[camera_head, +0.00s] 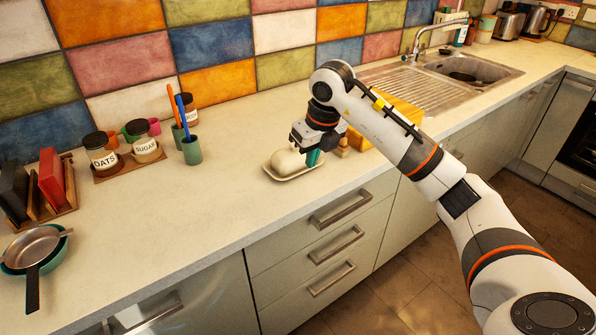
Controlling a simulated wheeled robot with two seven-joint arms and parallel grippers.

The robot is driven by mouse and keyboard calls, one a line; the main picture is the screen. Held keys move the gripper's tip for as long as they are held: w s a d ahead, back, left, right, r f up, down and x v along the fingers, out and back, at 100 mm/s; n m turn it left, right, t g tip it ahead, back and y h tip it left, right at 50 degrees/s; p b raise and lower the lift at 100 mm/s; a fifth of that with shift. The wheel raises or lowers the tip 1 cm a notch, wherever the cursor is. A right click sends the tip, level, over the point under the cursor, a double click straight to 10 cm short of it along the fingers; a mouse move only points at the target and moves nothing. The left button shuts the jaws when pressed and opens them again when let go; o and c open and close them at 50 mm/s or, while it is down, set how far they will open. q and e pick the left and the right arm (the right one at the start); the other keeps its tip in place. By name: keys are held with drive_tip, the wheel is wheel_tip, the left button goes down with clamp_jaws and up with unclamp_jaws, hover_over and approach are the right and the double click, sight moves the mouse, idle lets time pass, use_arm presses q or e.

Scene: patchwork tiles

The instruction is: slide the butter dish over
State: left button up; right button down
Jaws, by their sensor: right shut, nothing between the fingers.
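The butter dish (290,163) is a pale, low dish with a rounded white lid or top, and it sits on the countertop near the front edge. My right gripper (311,160) comes down at the dish's right side, its fingers shut with nothing visible between them. The fingertips are close against the dish, but I cannot tell if they touch it. Part of the dish's right end is hidden behind the gripper. My left gripper is not in view.
Left of the dish, a green cup (191,150) holds utensils, beside the oats jar (101,153) and sugar jar (144,146) on a tray. A yellow box (402,113) stands behind my right arm. Bare counter (215,195) lies left of the dish; its front edge is near.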

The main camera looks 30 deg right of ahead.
sight(293, 183)
drive_tip(key=p+x, duration=0.1)
drive_tip(key=x, duration=0.8)
drive_tip(key=shift+f, duration=0.25)
drive_tip(key=w+p, duration=0.1)
drive_tip(key=w, duration=0.2)
drive_tip(key=shift+w+a, duration=0.1)
drive_tip(key=shift+w+f+p, duration=0.2)
drive_tip(key=shift+w+p, duration=0.1)
drive_tip(key=shift+w, duration=0.2)
drive_tip(key=shift+w, duration=0.1)
